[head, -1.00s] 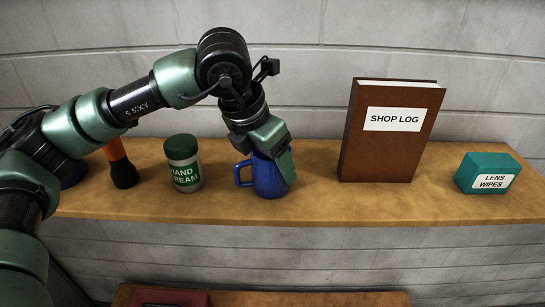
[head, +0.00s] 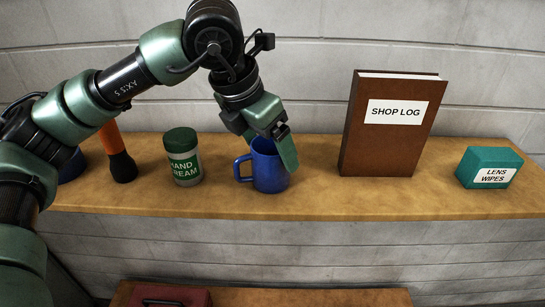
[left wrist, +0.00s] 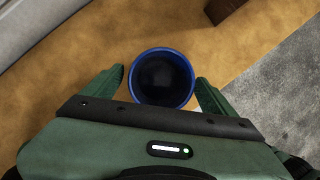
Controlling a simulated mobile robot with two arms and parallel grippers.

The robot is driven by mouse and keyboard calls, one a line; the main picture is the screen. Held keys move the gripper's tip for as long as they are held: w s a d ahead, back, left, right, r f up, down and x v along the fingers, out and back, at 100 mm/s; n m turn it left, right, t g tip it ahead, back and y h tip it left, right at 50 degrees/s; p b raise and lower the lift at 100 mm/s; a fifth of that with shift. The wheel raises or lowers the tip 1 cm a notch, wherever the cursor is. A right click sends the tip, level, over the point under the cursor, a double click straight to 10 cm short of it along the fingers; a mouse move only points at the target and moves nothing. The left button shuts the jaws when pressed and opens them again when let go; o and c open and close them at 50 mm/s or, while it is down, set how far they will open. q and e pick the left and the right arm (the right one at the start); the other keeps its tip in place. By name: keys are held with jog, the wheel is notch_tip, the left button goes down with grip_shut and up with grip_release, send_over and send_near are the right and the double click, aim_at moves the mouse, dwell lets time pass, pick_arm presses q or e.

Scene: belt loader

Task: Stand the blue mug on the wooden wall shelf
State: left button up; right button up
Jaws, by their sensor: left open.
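The blue mug (head: 268,172) stands upright on the wooden wall shelf (head: 330,200), its handle pointing left in the head view. My left gripper (head: 272,150) is open at the mug's upper part, with one green finger seen in front of its right side. In the left wrist view the mug (left wrist: 162,57) shows from above with a dark inside. It sits between the open green fingers, with a gap on each side. My right gripper is not in view.
The hand cream jar (head: 183,158) and an orange and black tool (head: 118,152) stand left of the mug. The shop log book (head: 390,145) and teal lens wipes box (head: 487,165) are to the right. A lower shelf (head: 320,297) holds a dark red thing (head: 165,296).

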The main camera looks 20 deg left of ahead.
pick_arm(q)
jog(key=b+v, duration=0.2)
jog(key=v, duration=0.7)
jog(key=shift+s+r, duration=0.1)
jog(key=shift+r, duration=0.05)
